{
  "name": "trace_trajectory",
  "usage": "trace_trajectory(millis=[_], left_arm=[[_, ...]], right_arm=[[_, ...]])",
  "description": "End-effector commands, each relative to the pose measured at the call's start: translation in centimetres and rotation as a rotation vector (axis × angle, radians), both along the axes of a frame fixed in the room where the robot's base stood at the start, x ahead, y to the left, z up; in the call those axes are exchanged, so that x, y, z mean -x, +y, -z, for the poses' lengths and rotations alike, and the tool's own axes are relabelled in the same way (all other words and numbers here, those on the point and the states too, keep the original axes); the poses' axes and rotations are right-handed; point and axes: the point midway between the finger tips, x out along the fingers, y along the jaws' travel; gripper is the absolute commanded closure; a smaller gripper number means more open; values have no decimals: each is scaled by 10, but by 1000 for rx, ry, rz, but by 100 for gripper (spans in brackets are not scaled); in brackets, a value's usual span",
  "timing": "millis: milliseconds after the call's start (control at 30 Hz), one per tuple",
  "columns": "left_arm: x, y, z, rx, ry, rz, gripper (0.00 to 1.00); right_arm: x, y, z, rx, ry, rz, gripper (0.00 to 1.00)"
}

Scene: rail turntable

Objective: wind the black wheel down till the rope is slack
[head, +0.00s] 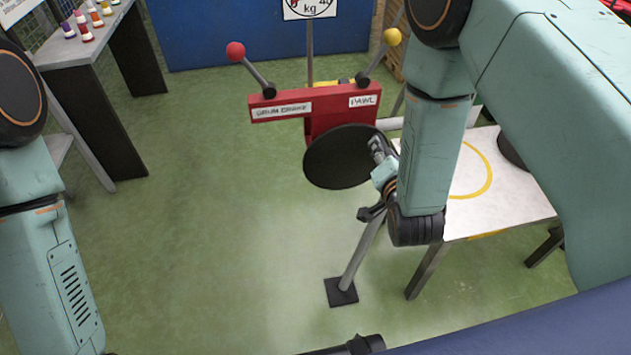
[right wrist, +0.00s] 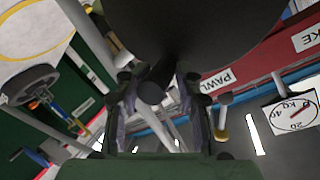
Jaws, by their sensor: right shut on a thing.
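The black wheel (head: 338,160) is a dark disc on the front of the red winch housing (head: 330,107). It also fills the top of the right wrist view (right wrist: 205,30). My right gripper (head: 380,151) is at the wheel's right edge. In the right wrist view my right gripper (right wrist: 153,88) has its fingers on both sides of the wheel's black handle knob (right wrist: 151,94), shut on it. The rope cannot be made out clearly.
A red-knobbed lever (head: 236,51) labelled drum brake and a yellow-knobbed lever (head: 392,37) labelled pawl rise from the housing. A kg dial (head: 310,7) hangs behind. A white table (head: 515,200) with a yellow ring stands right. Green floor (head: 210,240) is clear at left.

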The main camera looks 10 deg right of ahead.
Motion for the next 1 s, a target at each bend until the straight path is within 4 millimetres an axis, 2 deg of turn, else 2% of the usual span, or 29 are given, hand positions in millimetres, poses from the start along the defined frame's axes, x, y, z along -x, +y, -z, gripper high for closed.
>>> trace_trajectory(millis=[200, 633, 867, 900, 1000], left_arm=[[0, 0, -4, 0, 0, 0, 100], [0, 0, -4, 0, 0, 0, 100], [0, 0, -7, 0, 0, 0, 100], [0, 0, -6, 0, 0, 0, 100], [0, 0, -6, 0, 0, 0, 100]], right_arm=[[-1, 6, -6, 72, -4, -5, 100], [-1, 7, -7, 89, -4, -4, 100], [-2, 13, -10, 155, -4, -5, 100], [-1, 11, -10, 151, -4, -3, 62], [-1, 11, -9, 150, -3, -3, 53]])
